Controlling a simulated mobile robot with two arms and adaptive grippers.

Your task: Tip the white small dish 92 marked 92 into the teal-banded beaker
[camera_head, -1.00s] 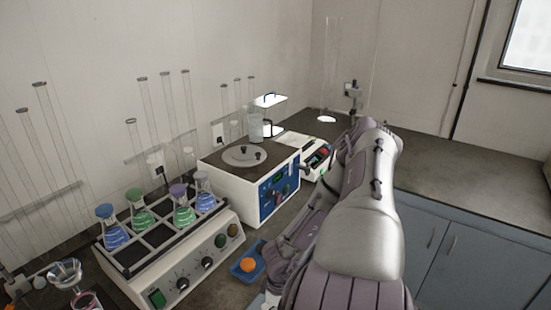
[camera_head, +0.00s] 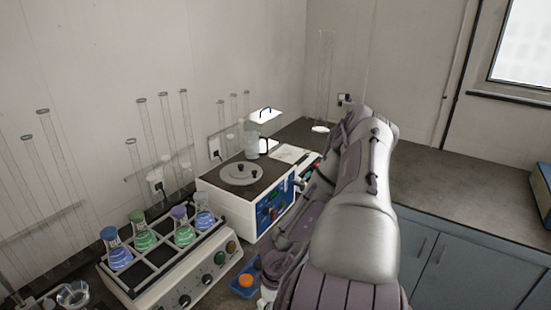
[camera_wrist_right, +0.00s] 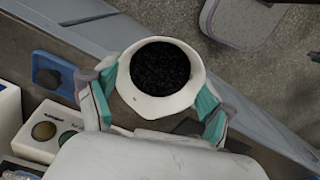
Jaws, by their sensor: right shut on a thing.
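In the right wrist view, a white small dish (camera_wrist_right: 137,97) filled with black grains sits between the teal-padded fingers of my right gripper (camera_wrist_right: 155,98). The gripper is shut on it, and the dish looks roughly level over the bench edge. No number shows on it. My left gripper is out of view.
A white shaker (camera_head: 170,275) with several flasks of coloured liquid stands at the front left. A white machine with a blue panel (camera_head: 270,212) is behind it. The bench at right (camera_head: 450,185) is largely clear.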

